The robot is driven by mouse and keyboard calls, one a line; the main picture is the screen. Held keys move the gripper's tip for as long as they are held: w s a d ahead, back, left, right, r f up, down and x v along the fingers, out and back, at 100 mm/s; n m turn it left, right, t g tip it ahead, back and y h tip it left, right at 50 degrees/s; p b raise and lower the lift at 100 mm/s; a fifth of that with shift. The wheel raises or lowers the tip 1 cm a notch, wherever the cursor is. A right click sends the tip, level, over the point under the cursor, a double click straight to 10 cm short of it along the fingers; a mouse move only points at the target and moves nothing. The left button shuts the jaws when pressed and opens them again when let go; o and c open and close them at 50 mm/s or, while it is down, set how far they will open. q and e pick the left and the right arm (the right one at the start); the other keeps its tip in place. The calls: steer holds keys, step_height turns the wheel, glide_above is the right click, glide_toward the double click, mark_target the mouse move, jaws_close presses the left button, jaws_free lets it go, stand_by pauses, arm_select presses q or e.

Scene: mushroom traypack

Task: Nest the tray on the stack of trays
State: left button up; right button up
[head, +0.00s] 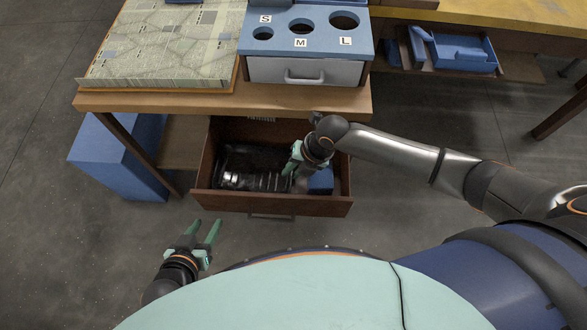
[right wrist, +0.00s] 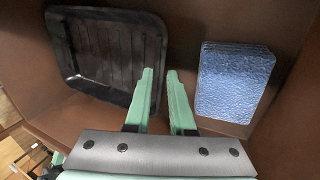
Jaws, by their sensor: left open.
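A black tray (right wrist: 108,50) lies in the open drawer, seen from above at the left of the right wrist view. In the head view, dark trays (head: 252,158) fill the left of the drawer, with shiny ridged edges in front. I cannot tell how many are stacked. My right gripper (right wrist: 160,72) reaches down into the drawer, beside the tray's right edge. My left gripper (head: 205,223) is open and empty, over the floor left of the drawer.
A blue block (right wrist: 234,82) lies right of the tray in the brown drawer (head: 270,203). Above is a wooden table (head: 290,100) with a blue S/M/L box (head: 300,55) and a patterned board (head: 160,45). A blue box (head: 118,160) stands left. The floor before the drawer is clear.

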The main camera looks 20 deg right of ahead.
jaws_close()
arm_select(q)
steer(key=shift+f, duration=0.1)
steer(key=shift+s, duration=0.1)
arm_select(e)
steer(key=shift+r, duration=0.1)
steer(key=shift+r+p, duration=0.8)
steer(key=shift+p, duration=0.05)
steer(key=shift+r+p, duration=0.95)
steer(key=shift+r, duration=0.05)
steer(key=shift+r+p, duration=0.95)
steer(key=shift+r, duration=0.1)
arm_select(q)
steer(key=shift+n+y, duration=0.3)
steer(key=shift+y, duration=0.1)
steer(key=a+r, duration=0.1)
steer(key=s+a+r, duration=0.1)
steer(key=a+r+p, duration=0.1)
steer(key=shift+s+a+r, duration=0.25)
steer(key=shift+r, duration=0.1)
arm_select(e)
steer(key=shift+r, duration=0.6)
